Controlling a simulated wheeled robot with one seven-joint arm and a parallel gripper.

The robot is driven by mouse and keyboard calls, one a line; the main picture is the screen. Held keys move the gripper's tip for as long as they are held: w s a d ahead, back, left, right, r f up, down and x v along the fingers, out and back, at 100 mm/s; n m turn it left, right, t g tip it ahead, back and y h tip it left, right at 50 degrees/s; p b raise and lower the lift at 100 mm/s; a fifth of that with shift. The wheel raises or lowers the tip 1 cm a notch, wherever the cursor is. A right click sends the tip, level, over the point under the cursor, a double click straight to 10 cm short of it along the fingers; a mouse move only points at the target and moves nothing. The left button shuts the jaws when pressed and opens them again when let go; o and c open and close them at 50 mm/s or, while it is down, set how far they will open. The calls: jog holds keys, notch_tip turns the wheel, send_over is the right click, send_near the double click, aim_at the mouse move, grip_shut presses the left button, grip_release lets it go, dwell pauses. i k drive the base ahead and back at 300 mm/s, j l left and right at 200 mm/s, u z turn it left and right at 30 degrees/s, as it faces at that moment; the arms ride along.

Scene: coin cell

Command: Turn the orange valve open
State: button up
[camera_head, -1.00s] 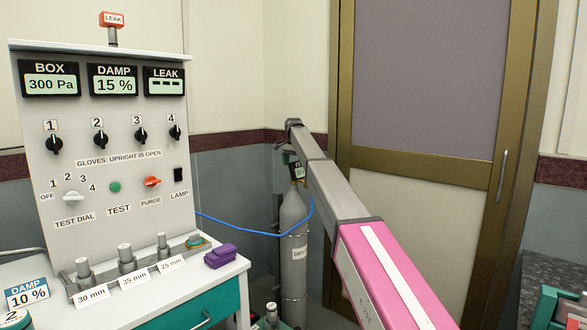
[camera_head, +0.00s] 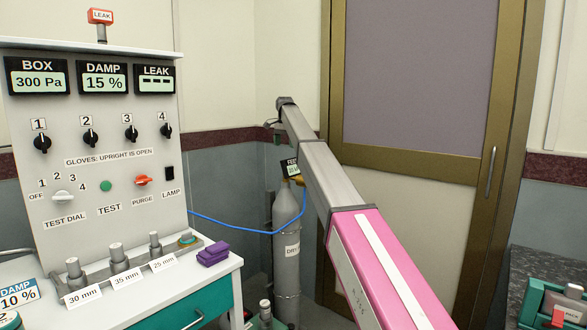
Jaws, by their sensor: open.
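An orange-red knob (camera_head: 143,180) labelled PURGE sits on the white control panel (camera_head: 60,120) at left, its handle lying roughly level. A grey gas cylinder (camera_head: 287,240) stands in the corner, with a small yellow-orange part (camera_head: 298,180) at its top, mostly behind my arm. My arm reaches from the lower right toward the corner above the cylinder. My gripper (camera_head: 271,123) is at the arm's far end, small and mostly hidden. Its jaws are open, and I see nothing held. It is well to the right of the PURGE knob. Whether it touches anything by the cylinder cannot be told.
A blue hose (camera_head: 240,227) runs from the panel to the cylinder top. Metal posts and a purple block (camera_head: 213,253) stand on the white bench. A brown-framed door (camera_head: 415,160) is behind my arm. A green case (camera_head: 550,300) is at right.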

aim_at(142, 180)
jog(key=k+j, duration=0.8)
jog(key=j, duration=0.1)
